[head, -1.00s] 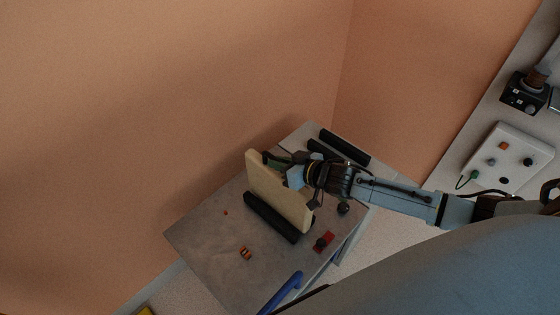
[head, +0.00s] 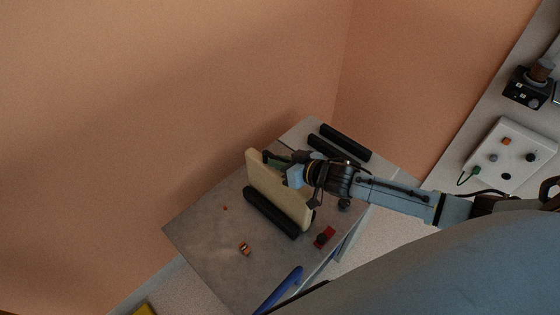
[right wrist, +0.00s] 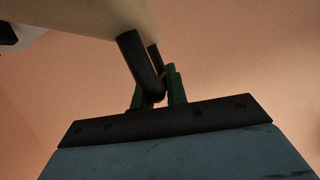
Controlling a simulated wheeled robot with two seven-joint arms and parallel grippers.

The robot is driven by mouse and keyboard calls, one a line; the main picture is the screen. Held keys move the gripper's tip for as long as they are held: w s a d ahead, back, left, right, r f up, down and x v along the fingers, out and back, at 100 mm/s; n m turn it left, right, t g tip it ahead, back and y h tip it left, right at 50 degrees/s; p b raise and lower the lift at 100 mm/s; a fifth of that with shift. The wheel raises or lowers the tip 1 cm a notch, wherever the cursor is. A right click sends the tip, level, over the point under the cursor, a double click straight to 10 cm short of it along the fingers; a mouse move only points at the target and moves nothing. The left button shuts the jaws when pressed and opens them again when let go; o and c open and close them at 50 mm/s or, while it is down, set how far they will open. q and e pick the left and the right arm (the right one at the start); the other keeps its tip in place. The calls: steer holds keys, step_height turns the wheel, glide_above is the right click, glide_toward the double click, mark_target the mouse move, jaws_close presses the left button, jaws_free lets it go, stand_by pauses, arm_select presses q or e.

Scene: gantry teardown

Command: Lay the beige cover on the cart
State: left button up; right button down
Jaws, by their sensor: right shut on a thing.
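The beige cover (head: 278,190) is a flat panel held on edge, tilted, over the cart (head: 200,240), a grey-topped table against the orange wall. My right gripper (head: 272,160) is shut on the cover's dark handle (right wrist: 140,62). In the right wrist view its green fingers (right wrist: 155,88) close around that handle, and the beige cover (right wrist: 85,15) fills the upper left. My left gripper is not in view.
Two more black bars (head: 345,142) lie at the cart's far right end. A red part with a black knob (head: 324,237), a small copper-coloured part (head: 244,248) and a dark ball (head: 344,204) are on the cart. A white control box (head: 510,155) stands on the right bench.

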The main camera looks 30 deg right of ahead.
steer(key=shift+f, duration=0.2)
stand_by(0.3)
steer(key=c, duration=1.3)
jaws_free()
steer(key=shift+c, duration=0.2)
steer(key=shift+s+f, duration=0.1)
steer(key=shift+f, duration=0.15)
steer(key=p+v, duration=0.1)
steer(key=v, duration=1.2)
steer(key=shift+r, duration=0.25)
